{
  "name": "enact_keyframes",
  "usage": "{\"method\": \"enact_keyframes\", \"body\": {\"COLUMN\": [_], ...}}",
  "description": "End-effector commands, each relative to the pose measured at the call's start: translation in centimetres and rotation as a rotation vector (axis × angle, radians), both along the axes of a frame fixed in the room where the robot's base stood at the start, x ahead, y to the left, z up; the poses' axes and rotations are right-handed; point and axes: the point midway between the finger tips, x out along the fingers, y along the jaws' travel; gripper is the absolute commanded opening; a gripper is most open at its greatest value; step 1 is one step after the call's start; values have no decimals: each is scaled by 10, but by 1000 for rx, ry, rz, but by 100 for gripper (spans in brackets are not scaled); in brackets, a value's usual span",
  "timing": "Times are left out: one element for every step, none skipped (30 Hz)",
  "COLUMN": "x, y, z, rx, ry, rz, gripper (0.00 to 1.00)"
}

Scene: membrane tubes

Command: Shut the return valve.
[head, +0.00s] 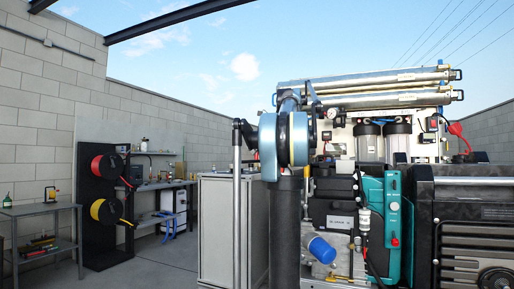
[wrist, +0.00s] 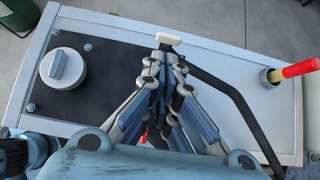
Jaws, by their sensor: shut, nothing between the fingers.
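No label marks the return valve, so I cannot tell for sure which part it is. In the wrist view a round grey knob (wrist: 63,67) with a raised bar handle sits on a dark plate at the left of a light panel. A red handle (wrist: 300,69) sticks out of a round socket at the panel's right end. My gripper (wrist: 168,41) is shut and empty, its pale tips together over the panel's far edge, between knob and red handle and apart from both. In the head view I cannot make out the gripper.
The light panel (wrist: 235,62) has a raised metal rim with a black bar running across it. In the head view a grey cabinet (head: 215,225) stands left of a machine with steel tubes (head: 385,87). A black stand with red and yellow reels (head: 103,168) is farther left.

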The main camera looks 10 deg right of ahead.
Motion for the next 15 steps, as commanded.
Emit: {"method": "enact_keyframes", "body": {"x": [3,5,7,9,11,13,14,15,16,17,18,18,19,19,19], "y": [6,9,12,15,17,19,21,22,24,25,26,27,27,28,28], "z": [-6,-10,-14,-16,-19,-22,-24,-26,-28,-30,-31,-32,-33,-33,-34], "rx": [0,1,1,0,0,0,0,0,0,0,0,0,0,0,0], "ry": [1,1,1,0,0,0,0,0,1,1,1,1,1,1,1], "rz": [4,3,3,3,3,3,1,1,1,1,1,1,1,1,1], "gripper": [0,0,0,0,0,0,0,0,0,0,0,0,0,0,0]}}
